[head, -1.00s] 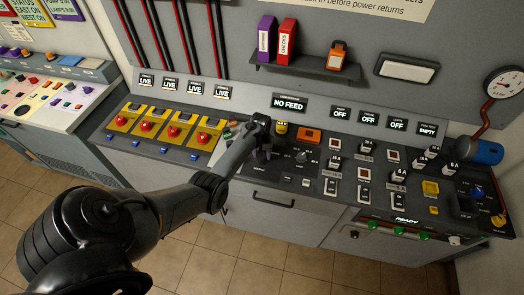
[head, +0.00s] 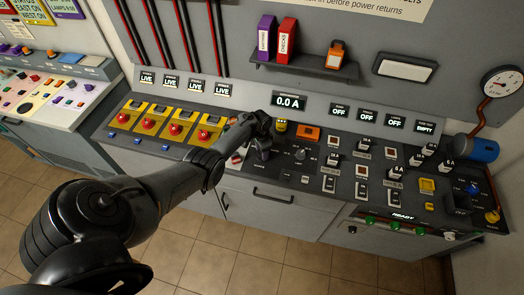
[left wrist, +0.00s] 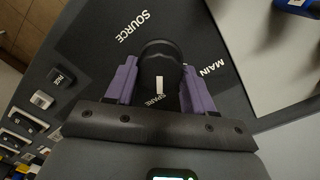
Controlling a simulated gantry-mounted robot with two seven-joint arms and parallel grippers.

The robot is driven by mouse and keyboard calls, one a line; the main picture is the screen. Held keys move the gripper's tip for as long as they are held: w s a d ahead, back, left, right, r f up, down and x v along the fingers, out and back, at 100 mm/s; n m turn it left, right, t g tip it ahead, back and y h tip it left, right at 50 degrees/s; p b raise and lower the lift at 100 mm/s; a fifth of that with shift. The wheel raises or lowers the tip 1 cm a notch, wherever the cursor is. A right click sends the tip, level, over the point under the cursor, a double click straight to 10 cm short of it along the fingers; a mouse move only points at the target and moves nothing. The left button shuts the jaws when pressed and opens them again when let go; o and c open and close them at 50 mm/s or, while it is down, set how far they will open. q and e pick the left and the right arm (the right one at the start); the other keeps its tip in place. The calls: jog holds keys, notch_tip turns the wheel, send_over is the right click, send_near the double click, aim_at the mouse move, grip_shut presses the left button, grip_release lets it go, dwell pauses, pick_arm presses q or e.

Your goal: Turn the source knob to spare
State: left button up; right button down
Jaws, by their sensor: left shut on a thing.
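The source knob (left wrist: 160,52) is black and round, on the dark panel in the left wrist view. Its white pointer line lies right by the word SPARE (left wrist: 153,103) and points toward it. The word MAIN (left wrist: 212,68) is to the right and SOURCE (left wrist: 133,27) is above. My left gripper (left wrist: 160,78) has its purple fingers shut on the knob from both sides. My right gripper is in neither view.
The meter display (head: 289,103) behind the gripper reads 0.0 A. Yellow-based red buttons (head: 165,124) stand left of the gripper, with displays reading LIVE above them. Dials, switches and small modules (head: 360,172) fill the console to the right. A shelf (head: 305,68) holds two binders.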

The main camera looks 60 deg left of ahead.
pick_arm(q)
jog(key=shift+m, duration=0.7)
jog(key=o, duration=1)
jog(key=shift+o, duration=0.2)
notch_tip(320, 180, up, 11)
jog(key=p, duration=0.4)
jog(key=shift+a, duration=0.15)
jog(key=shift+f, duration=0.1)
